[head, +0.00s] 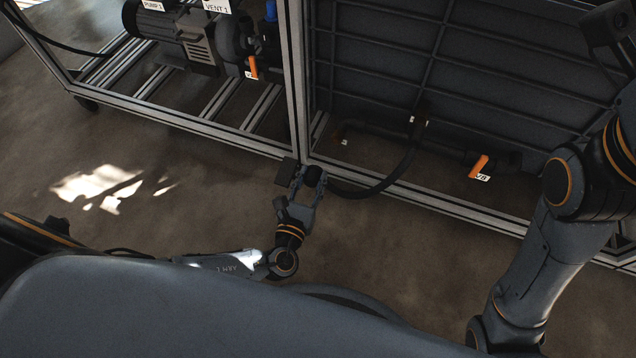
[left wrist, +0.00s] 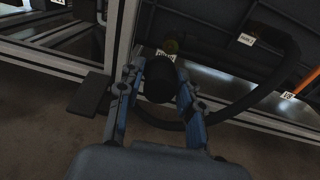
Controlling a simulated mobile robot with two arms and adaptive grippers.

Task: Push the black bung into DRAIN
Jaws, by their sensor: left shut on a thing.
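The black bung (left wrist: 159,80) is a dark round plug between the fingers of my left gripper (head: 308,178), which is shut on it. In the head view the bung (head: 315,174) shows at the fingertips, in front of the frame's lower rail. In the left wrist view a small dull yellowish round fitting (left wrist: 171,46) lies just beyond the bung. A white label (left wrist: 165,56) beside it is partly covered, and I cannot read it as DRAIN. A gap between bung and fitting cannot be judged. My right gripper is not clearly visible.
A black hose (head: 384,184) curves down close to the right of my left gripper. The metal frame (head: 296,80) has a post and rail there. An orange valve handle (head: 479,166) is farther right, and a pump (head: 195,40) is upper left. The floor in front is clear.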

